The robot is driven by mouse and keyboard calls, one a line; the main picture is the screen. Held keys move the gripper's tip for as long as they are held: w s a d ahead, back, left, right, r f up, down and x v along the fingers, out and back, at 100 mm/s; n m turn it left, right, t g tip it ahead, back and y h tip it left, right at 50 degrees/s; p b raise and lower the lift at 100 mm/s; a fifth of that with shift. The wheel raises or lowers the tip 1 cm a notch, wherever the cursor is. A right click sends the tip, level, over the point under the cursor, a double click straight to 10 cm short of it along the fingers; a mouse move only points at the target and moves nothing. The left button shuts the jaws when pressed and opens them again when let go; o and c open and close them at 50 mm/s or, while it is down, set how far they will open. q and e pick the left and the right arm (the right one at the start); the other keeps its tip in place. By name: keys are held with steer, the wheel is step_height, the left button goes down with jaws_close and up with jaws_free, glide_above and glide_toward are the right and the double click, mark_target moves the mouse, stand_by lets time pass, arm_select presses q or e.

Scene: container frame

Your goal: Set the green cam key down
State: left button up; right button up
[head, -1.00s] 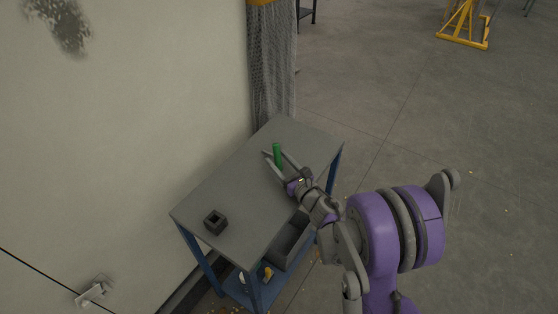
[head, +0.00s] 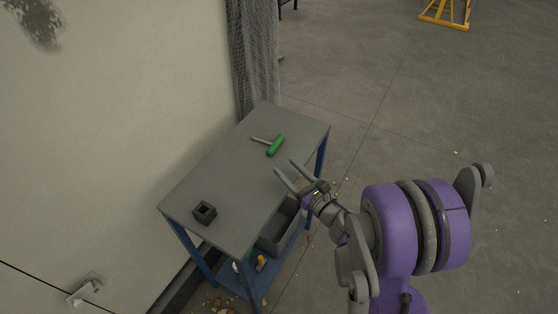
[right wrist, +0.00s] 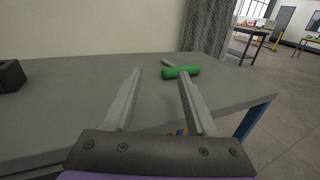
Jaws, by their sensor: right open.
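The green cam key (head: 276,146) lies on its side on the grey tabletop (head: 228,165), toward the far end, with its grey shank pointing left. It also shows in the right wrist view (right wrist: 180,72), beyond the fingertips. My right gripper (head: 284,171) is open and empty at the table's right edge, apart from the key and on the near side of it. In the right wrist view its two fingers (right wrist: 160,82) are spread wide with nothing between them. My left gripper is in neither view.
A small dark square block with a hole (head: 204,212) stands at the table's near left. A dark bin (head: 279,226) hangs under the right edge, above a blue lower shelf (head: 232,281). A pale wall (head: 120,110) borders the table's left. The middle tabletop is clear.

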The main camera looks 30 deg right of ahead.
steer(key=shift+s+d+r, duration=0.1)
steer(key=shift+s, duration=0.15)
steer(key=r+m+h, duration=0.1)
steer(key=m, duration=0.2)
steer(key=d+r+m+h, duration=0.1)
steer(key=m+h, duration=0.1)
steer(key=m, duration=0.2)
steer(key=r+m+h, duration=0.1)
steer(key=m, duration=0.2)
steer(key=shift+w+d+r+h, duration=0.2)
steer(key=shift+d+h, duration=0.1)
steer(key=shift+h, duration=0.1)
steer(key=s+a+f+m+g, duration=0.2)
steer(key=s+a+m+g, duration=0.2)
steer(key=m, duration=0.5)
steer(key=s+a+f+m+g+y, duration=0.1)
steer(key=s+a+f+m+g, duration=0.2)
steer(key=s+m, duration=0.6)
steer(key=s+a+f+m+g+y, duration=0.1)
steer(key=s+a+f+m+g, duration=0.2)
steer(key=s+a+m+g, duration=0.3)
steer(key=s+m, duration=0.1)
steer(key=m, duration=0.2)
steer(key=shift+f+m, duration=0.15)
steer(key=shift+m, duration=0.15)
steer(key=shift+a, duration=0.1)
